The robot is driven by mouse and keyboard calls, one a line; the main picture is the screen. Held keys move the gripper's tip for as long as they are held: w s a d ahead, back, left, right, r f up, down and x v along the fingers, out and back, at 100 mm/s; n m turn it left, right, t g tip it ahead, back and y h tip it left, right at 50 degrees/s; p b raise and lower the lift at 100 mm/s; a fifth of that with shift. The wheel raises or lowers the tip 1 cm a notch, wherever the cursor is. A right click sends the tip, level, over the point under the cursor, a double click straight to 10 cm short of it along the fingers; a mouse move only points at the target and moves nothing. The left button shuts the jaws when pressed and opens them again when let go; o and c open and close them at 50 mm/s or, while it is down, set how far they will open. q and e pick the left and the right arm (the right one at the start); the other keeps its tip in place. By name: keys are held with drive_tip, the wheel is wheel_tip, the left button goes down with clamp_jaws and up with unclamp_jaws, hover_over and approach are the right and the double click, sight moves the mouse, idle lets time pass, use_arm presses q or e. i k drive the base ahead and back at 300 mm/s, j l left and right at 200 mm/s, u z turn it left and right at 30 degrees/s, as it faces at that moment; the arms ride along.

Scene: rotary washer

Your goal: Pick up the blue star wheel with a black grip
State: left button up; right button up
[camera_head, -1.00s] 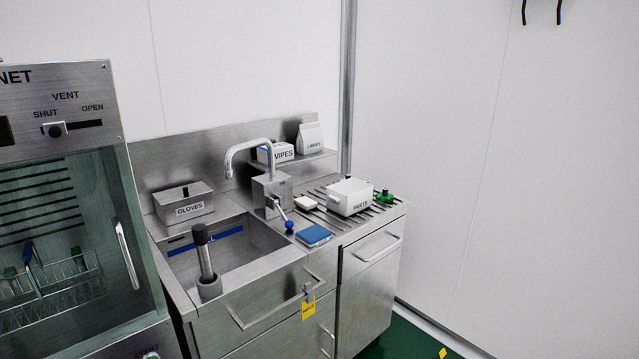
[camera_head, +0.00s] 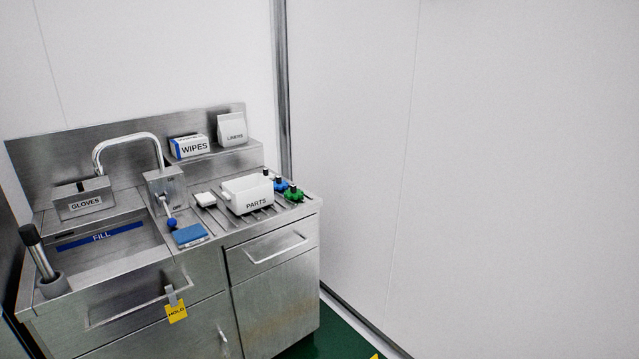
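The blue star wheel (camera_head: 280,184) with a black grip stands on the ribbed drainboard at the right end of the sink unit. Neither of my grippers shows in the head view.
The white PARTS bin (camera_head: 247,195) stands left of the wheels. A blue sponge-like block (camera_head: 190,235), a white block (camera_head: 205,199) and the tap (camera_head: 128,143) are further left. The sink basin (camera_head: 110,255) is at left. Green floor (camera_head: 340,335) shows at lower right.

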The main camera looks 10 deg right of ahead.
sight(278, 185)
drive_tip(key=i+l+u, duration=0.45)
drive_tip(key=i, duration=0.5)
drive_tip(key=i+l+u, duration=0.5)
drive_tip(key=i+l, duration=0.35)
